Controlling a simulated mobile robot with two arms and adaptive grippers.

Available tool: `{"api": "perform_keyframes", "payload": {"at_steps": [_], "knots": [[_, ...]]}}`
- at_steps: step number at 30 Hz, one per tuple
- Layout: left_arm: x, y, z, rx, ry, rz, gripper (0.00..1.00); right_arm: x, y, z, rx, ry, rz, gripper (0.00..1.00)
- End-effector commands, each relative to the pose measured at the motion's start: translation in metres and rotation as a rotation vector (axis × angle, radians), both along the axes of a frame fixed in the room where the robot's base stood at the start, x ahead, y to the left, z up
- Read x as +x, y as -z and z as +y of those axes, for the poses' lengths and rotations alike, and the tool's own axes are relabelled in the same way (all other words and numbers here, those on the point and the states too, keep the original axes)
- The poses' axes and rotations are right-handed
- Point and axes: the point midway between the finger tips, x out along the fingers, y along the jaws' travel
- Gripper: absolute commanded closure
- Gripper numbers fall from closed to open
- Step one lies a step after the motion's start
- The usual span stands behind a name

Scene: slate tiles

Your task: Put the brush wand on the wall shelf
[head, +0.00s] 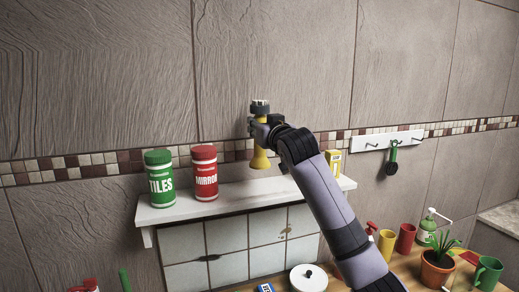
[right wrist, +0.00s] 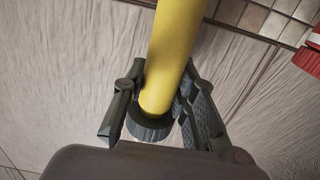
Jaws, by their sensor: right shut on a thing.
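The brush wand (head: 261,160) is yellow with a dark ribbed end at the top, and it flares at the bottom. My right gripper (head: 258,126) is shut on it and holds it upright over the wall shelf (head: 245,195), towards the wall. I cannot tell whether its lower end touches the shelf. In the right wrist view, the yellow wand (right wrist: 178,45) sits between the two dark fingers of the gripper (right wrist: 163,95), with its ribbed end near the palm. The white shelf also carries canisters and a yellow box. My left gripper is not in view.
A green canister (head: 159,180) and a red canister (head: 204,174) stand on the shelf's left part. A yellow box (head: 333,162) stands at its right end, partly behind my arm. A hook rail (head: 386,140) is on the wall. Below, a wooden counter (head: 405,268) holds cups and a plant.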

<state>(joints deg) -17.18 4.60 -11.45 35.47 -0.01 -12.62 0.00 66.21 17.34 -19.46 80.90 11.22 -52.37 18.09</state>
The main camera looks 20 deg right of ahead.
Motion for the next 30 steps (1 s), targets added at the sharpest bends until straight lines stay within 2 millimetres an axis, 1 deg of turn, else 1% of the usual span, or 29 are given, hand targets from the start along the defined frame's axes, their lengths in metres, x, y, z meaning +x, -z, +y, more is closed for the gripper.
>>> {"api": "perform_keyframes", "payload": {"at_steps": [1, 3, 11, 15, 17, 29, 30], "knots": [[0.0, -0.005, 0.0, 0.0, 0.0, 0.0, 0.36, 0.0, 0.009, -0.001, -0.001, 0.001, 0.001, 1.0], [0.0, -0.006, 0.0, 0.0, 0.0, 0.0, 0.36, -0.001, 0.02, -0.001, -0.001, 0.001, -0.001, 1.0], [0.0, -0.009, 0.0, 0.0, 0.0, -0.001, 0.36, 0.0, 0.041, -0.001, -0.001, 0.001, -0.001, 1.0], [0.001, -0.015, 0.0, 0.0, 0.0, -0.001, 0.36, 0.0, 0.061, 0.0, 0.0, 0.0, 0.0, 1.0], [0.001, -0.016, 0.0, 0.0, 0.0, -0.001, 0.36, -0.001, 0.067, -0.001, 0.0, 0.001, -0.001, 1.0], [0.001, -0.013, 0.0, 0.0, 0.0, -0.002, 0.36, -0.001, 0.075, 0.0, 0.001, 0.0, -0.003, 1.0], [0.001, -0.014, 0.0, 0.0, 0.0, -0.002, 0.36, 0.0, 0.074, 0.0, 0.0, 0.0, -0.003, 0.72]]}}
